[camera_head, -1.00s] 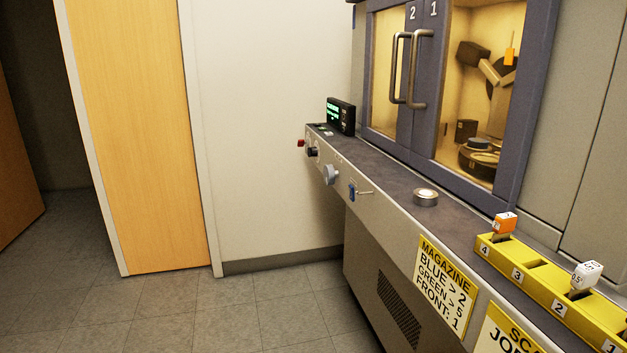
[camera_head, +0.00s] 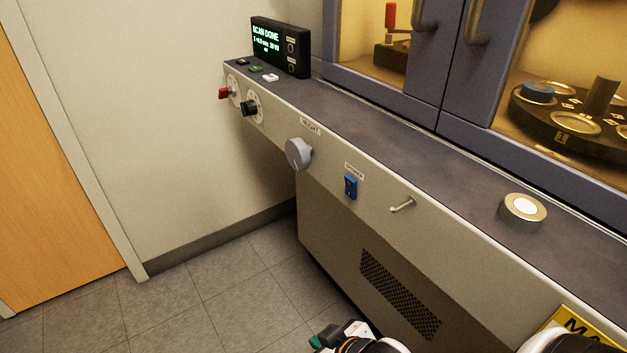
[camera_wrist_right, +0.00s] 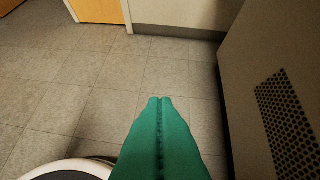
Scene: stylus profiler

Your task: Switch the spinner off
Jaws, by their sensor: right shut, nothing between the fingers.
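Which way the rocker is set is too small to tell. My right gripper (camera_head: 318,342) shows at the bottom of the head view, low in front of the panel and well below the switch. Its green fingers are closed together with nothing between them, as the right wrist view (camera_wrist_right: 159,100) shows. The switch is not in the wrist view. My left gripper is not in view.
A grey knob (camera_head: 298,153), a black knob (camera_head: 249,108), a red knob (camera_head: 224,93) and a metal hook (camera_head: 402,205) stick out from the panel. A display (camera_head: 280,47) reads "SCAN DONE". Floor before the panel is clear.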

